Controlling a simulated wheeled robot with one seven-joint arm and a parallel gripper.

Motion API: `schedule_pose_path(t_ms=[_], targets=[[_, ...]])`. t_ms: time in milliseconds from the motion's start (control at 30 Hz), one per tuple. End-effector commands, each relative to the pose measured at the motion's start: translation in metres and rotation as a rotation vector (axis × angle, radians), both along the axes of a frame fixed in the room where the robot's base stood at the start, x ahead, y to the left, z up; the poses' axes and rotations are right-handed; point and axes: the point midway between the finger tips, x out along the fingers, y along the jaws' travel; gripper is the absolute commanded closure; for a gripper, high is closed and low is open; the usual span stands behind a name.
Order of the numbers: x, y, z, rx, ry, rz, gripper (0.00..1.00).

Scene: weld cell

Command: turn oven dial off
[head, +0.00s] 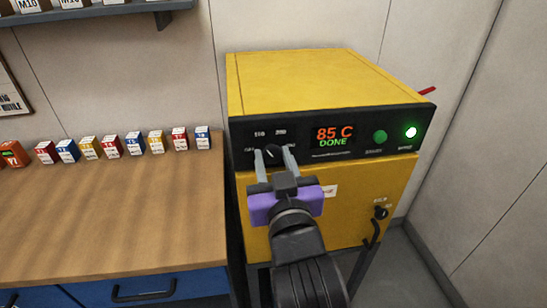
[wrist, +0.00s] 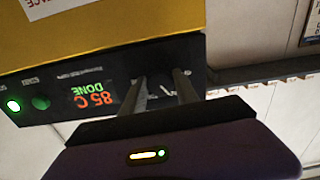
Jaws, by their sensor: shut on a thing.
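The yellow oven (head: 320,75) stands on a dark frame to the right of the bench, with a black control panel across its front. The panel display (head: 333,135) reads 85 C DONE. The black dial (head: 274,151) is at the panel's left end, with white markings around it. My gripper (head: 274,160) is at the dial, its two grey fingers on either side and shut on it. The wrist view is upside down; the dial (wrist: 166,90) shows between the fingers there, partly hidden by them. I cannot read exactly which mark the dial points to.
A green button (head: 380,137) and a lit green lamp (head: 411,132) sit right of the display. The oven door has a black handle (head: 372,230). A wooden bench (head: 110,210) at left carries a row of small labelled boxes along the wall.

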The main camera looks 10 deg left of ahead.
Motion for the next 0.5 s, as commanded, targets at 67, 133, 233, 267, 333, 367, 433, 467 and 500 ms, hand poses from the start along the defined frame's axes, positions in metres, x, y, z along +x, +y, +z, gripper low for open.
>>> schedule_pose_path(t_ms=[67,133,233,267,333,367,433,467,500], targets=[[0.0002,-0.0009,0.0018,-0.034,-0.009,-0.001,1.00],[0.0001,-0.0010,0.0020,-0.074,-0.019,-0.001,1.00],[0.0002,-0.0016,0.0028,-0.145,-0.040,-0.002,1.00],[0.0001,-0.0014,0.0030,-0.169,-0.046,-0.001,1.00],[0.0003,-0.0014,0.0033,-0.228,-0.064,-0.001,1.00],[0.0005,-0.0017,0.0033,-0.255,-0.070,-0.001,1.00],[0.0002,-0.0014,0.0034,-0.321,-0.090,0.000,1.00],[0.0003,-0.0019,0.0034,-0.348,-0.097,-0.001,1.00],[0.0003,-0.0020,0.0034,-0.384,-0.107,-0.001,1.00]])
